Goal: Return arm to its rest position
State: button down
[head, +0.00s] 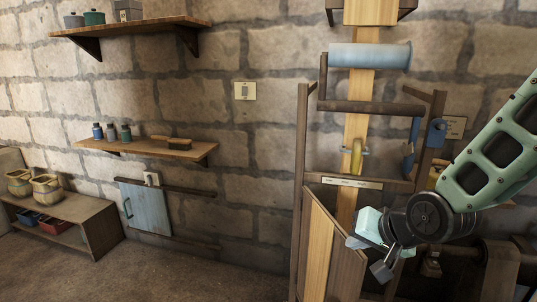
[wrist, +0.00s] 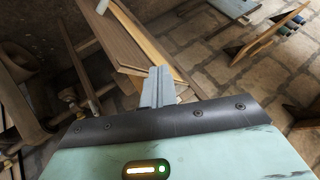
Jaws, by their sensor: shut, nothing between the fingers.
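My gripper (head: 381,270) hangs at the lower right in the head view, at the end of my green arm. It is in front of the wooden belt-drive frame. In the wrist view the grey fingers (wrist: 157,86) are together at the middle, with nothing between them. The yellow belt (head: 355,110) runs down the frame, over a pale blue roller (head: 369,56) near the top. A blue lever (head: 436,133) is on the frame's right side, left of my arm. My arm partly covers the lower right of the frame.
A slanted wooden board (head: 331,250) stands close left of my gripper. Wall shelves (head: 150,148) hold bottles and a brush. A low bench (head: 94,222) with pots stands at the far left. The floor (head: 190,272) in the middle is clear.

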jog(key=s+a+r+n+g+h, duration=0.1)
jog(key=s+n+g, duration=0.3)
jog(key=s, duration=0.8)
jog(key=s+a+r+n+g+h, duration=0.1)
jog(key=s+a+n+g+h, duration=0.1)
jog(key=s+n, duration=0.5)
jog(key=s+a+g, duration=0.1)
jog(key=s, duration=0.4)
jog(key=shift+s+a+r+g, duration=0.15)
jog(key=shift+s+r+g, duration=0.1)
jog(key=shift+g, duration=0.15)
